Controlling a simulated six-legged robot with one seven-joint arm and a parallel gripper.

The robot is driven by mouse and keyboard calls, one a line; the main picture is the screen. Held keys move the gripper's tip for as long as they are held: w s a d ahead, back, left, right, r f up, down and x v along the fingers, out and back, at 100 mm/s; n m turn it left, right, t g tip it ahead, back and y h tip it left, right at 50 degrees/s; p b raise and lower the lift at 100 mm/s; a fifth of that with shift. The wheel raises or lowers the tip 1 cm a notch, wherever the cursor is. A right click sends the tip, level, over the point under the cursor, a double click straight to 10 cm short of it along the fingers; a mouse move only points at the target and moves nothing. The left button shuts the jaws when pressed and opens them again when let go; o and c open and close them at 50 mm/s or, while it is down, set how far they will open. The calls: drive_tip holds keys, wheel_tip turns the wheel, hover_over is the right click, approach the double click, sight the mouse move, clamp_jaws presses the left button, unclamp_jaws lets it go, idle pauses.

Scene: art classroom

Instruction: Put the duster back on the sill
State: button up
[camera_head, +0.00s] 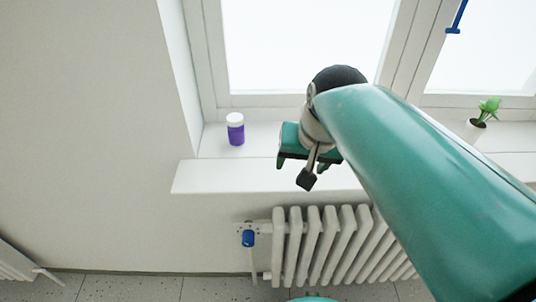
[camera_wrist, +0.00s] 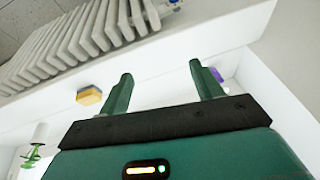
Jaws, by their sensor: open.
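A small yellow block with a dark grey-blue side, which looks like the duster (camera_wrist: 89,95), shows in the wrist view. It appears to rest on the white sill (camera_wrist: 165,92), close to its front edge. In the head view my arm seems to hide it. The sill (camera_head: 215,176) runs below the window there. My gripper (camera_head: 302,164) is over the sill in the head view. In the wrist view its two green fingers (camera_wrist: 163,80) are spread with nothing between them. The duster is left of both fingers, apart from them.
A purple jar with a white lid (camera_head: 236,129) stands on the sill, left of my gripper. A potted plant (camera_head: 478,120) stands on the sill at the right. A white radiator (camera_head: 330,240) is below the sill. Bare sill shows between the jar and my gripper.

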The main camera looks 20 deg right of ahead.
drive_tip(key=s+a+f+n+t, duration=0.1)
drive_tip(key=s+a+f+n, duration=0.1)
drive_tip(key=s+a+n, duration=0.2)
drive_tip(key=shift+a+f+n+t, duration=0.2)
drive_tip(key=shift+a+n+t, duration=0.1)
drive_tip(key=shift+a, duration=0.05)
drive_tip(key=shift+c, duration=0.3)
